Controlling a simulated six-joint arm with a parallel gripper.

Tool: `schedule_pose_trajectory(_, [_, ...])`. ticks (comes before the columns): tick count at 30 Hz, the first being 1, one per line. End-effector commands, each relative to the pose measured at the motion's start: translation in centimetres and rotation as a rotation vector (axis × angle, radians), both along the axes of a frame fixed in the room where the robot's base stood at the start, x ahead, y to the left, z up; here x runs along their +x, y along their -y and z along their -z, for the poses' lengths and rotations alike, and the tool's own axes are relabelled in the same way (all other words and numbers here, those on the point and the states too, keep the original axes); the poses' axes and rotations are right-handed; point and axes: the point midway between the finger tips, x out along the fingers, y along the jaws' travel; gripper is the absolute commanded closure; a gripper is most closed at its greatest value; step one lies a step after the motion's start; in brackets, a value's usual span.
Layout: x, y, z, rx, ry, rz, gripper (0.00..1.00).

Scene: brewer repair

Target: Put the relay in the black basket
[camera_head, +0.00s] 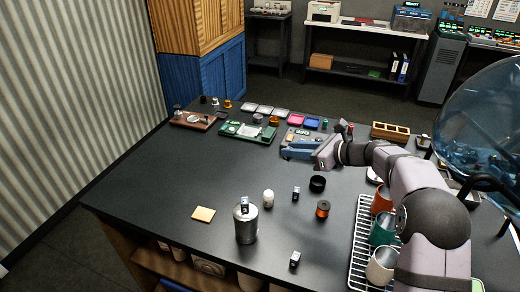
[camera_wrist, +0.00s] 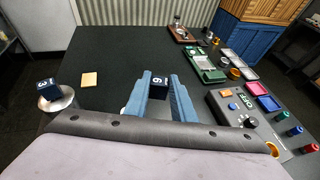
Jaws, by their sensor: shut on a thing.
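My gripper (camera_head: 287,150) reaches left above the middle of the table. In the wrist view its blue fingers (camera_wrist: 160,76) are shut on a small dark blue block with a pale mark (camera_wrist: 159,86), which may be the relay. Similar small dark blocks with pale faces stand on top of a metal canister (camera_head: 245,203), on the table behind it to the right (camera_head: 296,192), and near the front edge (camera_head: 295,259). A small round black open-topped piece (camera_head: 317,183), possibly the black basket, stands on the table below and in front of my gripper. Its inside is too small to make out.
The metal canister (camera_head: 246,227), a white cylinder (camera_head: 268,198) and a copper-coloured spool (camera_head: 323,209) stand nearby. A yellow square (camera_head: 203,214) lies at left. A wire rack (camera_head: 361,240) with cups is at right. Trays and a green board (camera_head: 247,132) line the back. The left table is clear.

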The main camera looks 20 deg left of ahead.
Motion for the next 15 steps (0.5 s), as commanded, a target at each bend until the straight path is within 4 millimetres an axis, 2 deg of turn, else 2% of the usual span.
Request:
schedule_pose_trajectory(1, [1.1, 1.9, -1.0, 0.0, -0.006, 0.076, 0.99])
schedule_pose_trajectory(2, [1.8, 2.9, -0.9, -0.001, -0.006, 0.12, 0.99])
schedule_pose_trajectory(4, [3.3, 4.7, 0.4, -0.002, -0.009, 0.233, 0.99])
schedule_pose_trajectory(6, [4.3, 5.5, 2.1, -0.004, -0.009, 0.307, 0.99])
schedule_pose_trajectory(9, [5.4, 6.7, 3.4, -0.002, -0.007, 0.389, 0.99])
schedule_pose_trajectory(15, [7.3, 9.0, 4.6, -0.001, -0.003, 0.486, 0.99])
